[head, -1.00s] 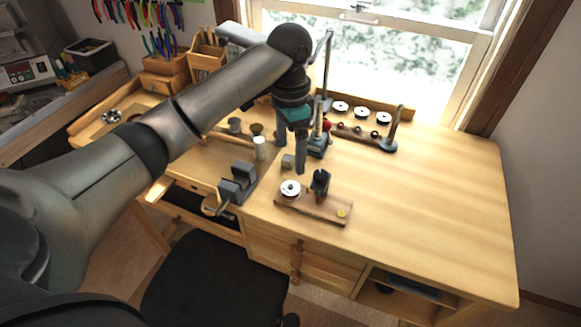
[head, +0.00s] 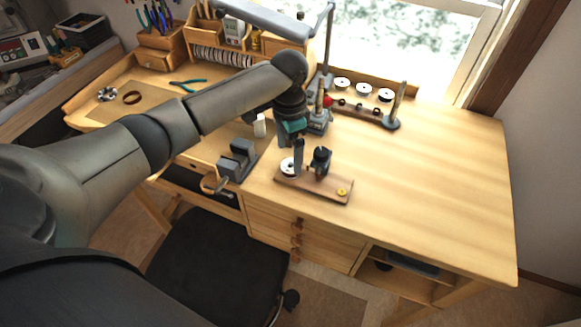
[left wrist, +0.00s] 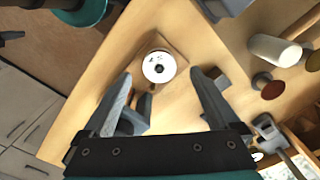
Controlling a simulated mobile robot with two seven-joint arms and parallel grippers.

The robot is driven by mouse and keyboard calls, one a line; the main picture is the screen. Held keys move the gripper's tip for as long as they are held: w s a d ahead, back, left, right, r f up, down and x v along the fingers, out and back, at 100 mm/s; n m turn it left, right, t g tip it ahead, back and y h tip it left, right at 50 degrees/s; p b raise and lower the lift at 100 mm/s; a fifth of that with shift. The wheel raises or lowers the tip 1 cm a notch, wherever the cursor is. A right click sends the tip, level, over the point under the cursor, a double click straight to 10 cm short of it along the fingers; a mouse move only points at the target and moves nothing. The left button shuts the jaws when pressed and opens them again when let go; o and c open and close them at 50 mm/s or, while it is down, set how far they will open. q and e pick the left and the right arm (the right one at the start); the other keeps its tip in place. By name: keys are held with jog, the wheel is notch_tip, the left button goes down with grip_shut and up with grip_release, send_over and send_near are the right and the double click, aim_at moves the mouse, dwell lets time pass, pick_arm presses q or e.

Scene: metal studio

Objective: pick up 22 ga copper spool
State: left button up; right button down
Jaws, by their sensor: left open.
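A spool (head: 287,166) with a white top stands at the left end of a small wooden board (head: 314,187) on the bench. It also shows in the left wrist view, as a white disc (left wrist: 160,67) with a dark centre and small print that I cannot read. My left gripper (head: 291,153) is open and empty, pointing down just above and behind the spool. One finger partly covers the spool in the head view. In the left wrist view, the spool lies beyond the fingertips, between the two fingers. My right gripper is not in view.
A black fixture (head: 321,161) stands on the board beside the spool. A grey vise (head: 237,160) is to the left. A white cylinder (head: 259,126) stands behind. Several more spools (head: 364,89) sit on a rack by the window. The bench's right side is clear.

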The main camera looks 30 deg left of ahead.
aim_at(290, 162)
pick_arm(q)
notch_tip(290, 162, down, 4)
jog(key=shift+d+r, duration=0.1)
grip_shut()
dwell(0.8)
